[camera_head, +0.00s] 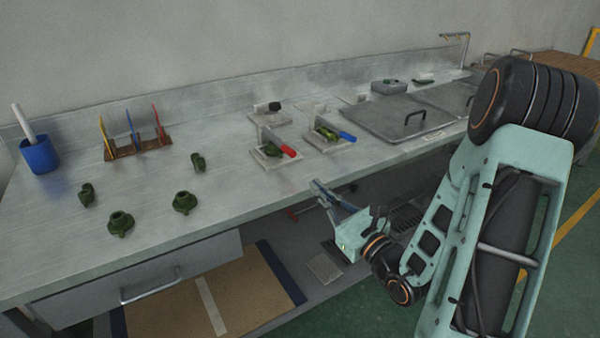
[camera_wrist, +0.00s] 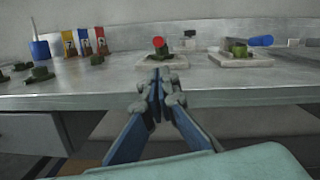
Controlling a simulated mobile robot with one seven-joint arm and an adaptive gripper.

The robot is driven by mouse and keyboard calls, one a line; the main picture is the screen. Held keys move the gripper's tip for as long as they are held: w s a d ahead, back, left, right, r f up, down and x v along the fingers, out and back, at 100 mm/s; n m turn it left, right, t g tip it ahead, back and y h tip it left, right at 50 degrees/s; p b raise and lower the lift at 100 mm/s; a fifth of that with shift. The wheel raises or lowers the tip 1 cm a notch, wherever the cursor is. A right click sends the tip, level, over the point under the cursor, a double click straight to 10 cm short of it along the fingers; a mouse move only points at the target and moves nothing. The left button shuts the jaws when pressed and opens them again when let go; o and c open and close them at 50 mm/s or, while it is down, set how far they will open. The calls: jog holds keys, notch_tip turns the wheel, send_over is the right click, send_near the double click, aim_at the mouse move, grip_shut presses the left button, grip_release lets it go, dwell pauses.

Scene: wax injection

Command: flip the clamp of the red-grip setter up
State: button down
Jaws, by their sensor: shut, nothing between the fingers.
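The red-grip setter (camera_head: 271,155) stands on a pale square base on the metal bench, left of a blue-grip one. Its red grip (camera_head: 288,151) points toward the front right, low over the base's edge. In the wrist view the red grip (camera_wrist: 158,42) is seen end-on, almost straight ahead, with a green part (camera_wrist: 160,57) below it. My gripper (camera_head: 316,183) is in front of the bench edge, short of the setter and apart from it. In the wrist view its fingers (camera_wrist: 160,82) are together and empty. The clamp's hinge is too small to make out.
The blue-grip setter (camera_head: 325,136) is close on the right. Loose green parts (camera_head: 185,202), a blue cup (camera_head: 39,154) and a tool rack (camera_head: 136,148) stand to the left. A metal lid (camera_head: 385,118) lies at right. The bench's front edge (camera_wrist: 120,102) lies across my gripper's view.

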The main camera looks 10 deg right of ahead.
aim_at(297, 175)
jog(key=shift+w, duration=0.1)
dwell(0.3)
jog(key=b+x, duration=0.1)
jog(key=x, duration=0.8)
jog(key=shift+w+a, duration=0.1)
jog(key=shift+w, duration=0.3)
jog(key=shift+r, duration=0.1)
